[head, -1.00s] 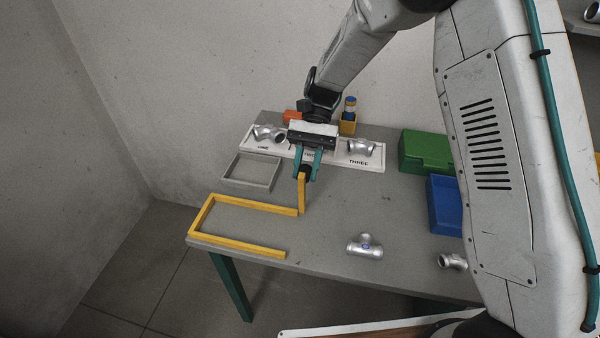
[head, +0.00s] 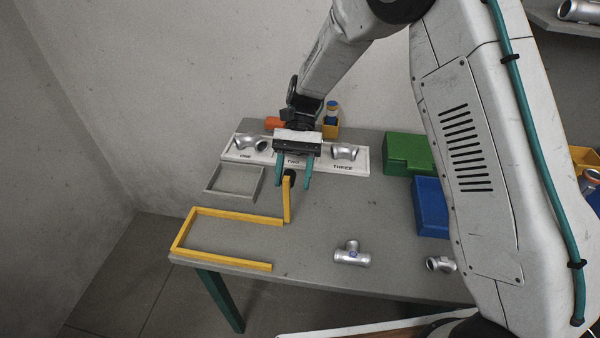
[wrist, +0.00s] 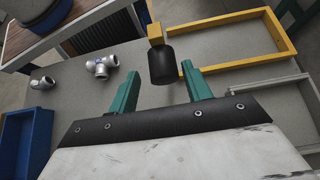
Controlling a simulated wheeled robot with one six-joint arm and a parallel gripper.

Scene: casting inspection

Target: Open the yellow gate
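The yellow gate (head: 287,203) is a bar with a black knob (head: 290,177) at its far end. It stands swung away from the yellow frame (head: 225,257), pointing toward the back of the table, and the frame's right side is unblocked. My gripper (head: 293,186) is open around or just above the knob, with teal fingers spread to either side. In the wrist view the knob (wrist: 162,66) lies just beyond and between the fingertips, with a gap on both sides; the gate (wrist: 155,35) is seen nearly end-on.
A grey tray (head: 208,190) lies left of the gate. Behind is a white labelled board (head: 357,165) with metal fittings. Green (head: 405,150) and blue (head: 430,208) bins stand right. Two loose fittings, including a tee (head: 351,254), lie near the front; the table's middle is clear.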

